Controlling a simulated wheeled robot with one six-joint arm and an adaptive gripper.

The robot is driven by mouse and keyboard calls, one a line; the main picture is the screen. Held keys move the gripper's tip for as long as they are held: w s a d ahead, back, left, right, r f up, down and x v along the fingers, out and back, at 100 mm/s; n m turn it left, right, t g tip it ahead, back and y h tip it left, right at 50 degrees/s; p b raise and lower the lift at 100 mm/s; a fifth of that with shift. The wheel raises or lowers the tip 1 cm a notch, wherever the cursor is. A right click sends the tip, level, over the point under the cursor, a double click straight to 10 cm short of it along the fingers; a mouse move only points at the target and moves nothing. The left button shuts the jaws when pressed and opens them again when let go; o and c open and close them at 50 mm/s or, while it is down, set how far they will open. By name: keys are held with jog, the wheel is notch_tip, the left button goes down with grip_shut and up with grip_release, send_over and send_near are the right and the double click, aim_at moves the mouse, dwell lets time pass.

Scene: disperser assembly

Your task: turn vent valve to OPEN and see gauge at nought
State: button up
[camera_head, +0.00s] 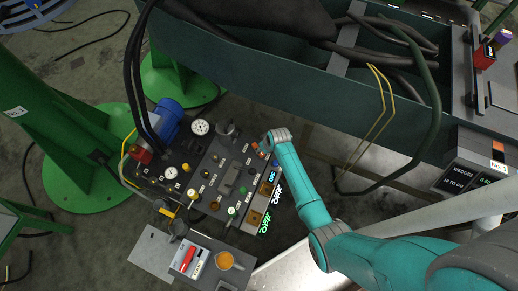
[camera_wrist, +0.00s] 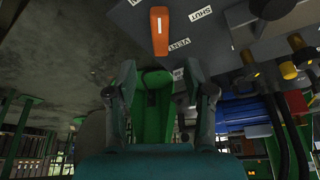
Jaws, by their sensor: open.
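The vent valve's orange handle (camera_wrist: 160,30) shows at the top of the wrist view, upright in the picture with a pale stripe on it. A SHUT label (camera_wrist: 201,15) lies to its right and a VENT label (camera_wrist: 180,43) just below right. Another label at the top edge is cut off. My gripper (camera_wrist: 160,80) is open and empty, its two fingers apart below the handle and not touching it. In the head view my gripper is hard to make out. A larger white gauge (camera_head: 200,127) and a smaller one (camera_head: 171,172) show there; their needles are too small to read.
The control panel (camera_head: 205,165) carries several knobs and lit displays. A blue motor (camera_head: 167,115) and black hoses stand at its left. A green trough (camera_head: 280,65) with cables is behind.

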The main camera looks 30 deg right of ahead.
jog(key=shift+x, duration=4.85)
jog(key=shift+a, duration=0.1)
grip_shut()
